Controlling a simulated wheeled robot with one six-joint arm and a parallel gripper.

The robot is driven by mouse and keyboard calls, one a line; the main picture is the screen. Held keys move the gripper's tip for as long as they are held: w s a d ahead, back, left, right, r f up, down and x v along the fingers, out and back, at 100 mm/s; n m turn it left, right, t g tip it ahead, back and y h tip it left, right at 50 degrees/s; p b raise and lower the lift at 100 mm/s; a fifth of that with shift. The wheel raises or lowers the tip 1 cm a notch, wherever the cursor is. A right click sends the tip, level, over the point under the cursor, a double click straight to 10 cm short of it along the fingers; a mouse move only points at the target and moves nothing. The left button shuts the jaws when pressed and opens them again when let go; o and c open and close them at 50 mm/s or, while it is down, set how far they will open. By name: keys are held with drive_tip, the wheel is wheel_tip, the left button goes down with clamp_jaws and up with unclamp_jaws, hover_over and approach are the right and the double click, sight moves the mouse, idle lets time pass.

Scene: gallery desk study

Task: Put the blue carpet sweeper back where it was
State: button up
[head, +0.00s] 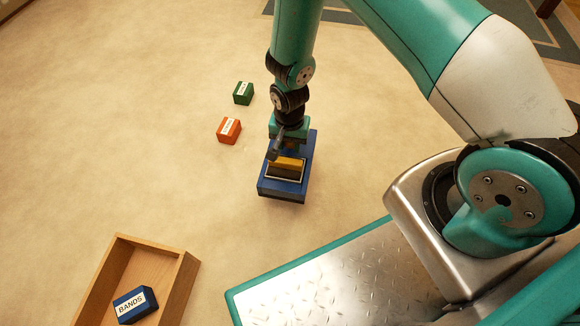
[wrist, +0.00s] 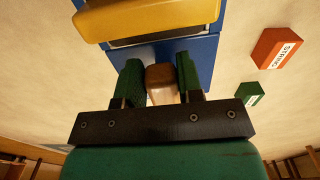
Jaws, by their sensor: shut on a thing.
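The blue carpet sweeper (head: 268,186) is below my arm in the head view, with a yellow bar and a dark panel in a light frame on its top. In the wrist view the sweeper (wrist: 204,50) fills the top middle. My gripper (head: 285,140) reaches down over its far part. In the wrist view my gripper's green fingers (wrist: 160,78) are shut on the sweeper's brown wooden grip (wrist: 160,74). My arm hides part of the sweeper in the head view. I cannot tell whether it touches the floor.
An orange box (head: 229,131) and a green box (head: 243,93) stand on the pale carpet left of the sweeper. A wooden tray (head: 184,283) at lower left holds a blue box labelled BANDS (head: 135,305). Bare carpet lies widely at left.

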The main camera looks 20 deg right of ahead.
wheel_tip(320, 180, down, 9)
drive_tip(key=b, duration=0.4)
drive_tip(key=shift+r, duration=0.25)
drive_tip(key=o, duration=0.8)
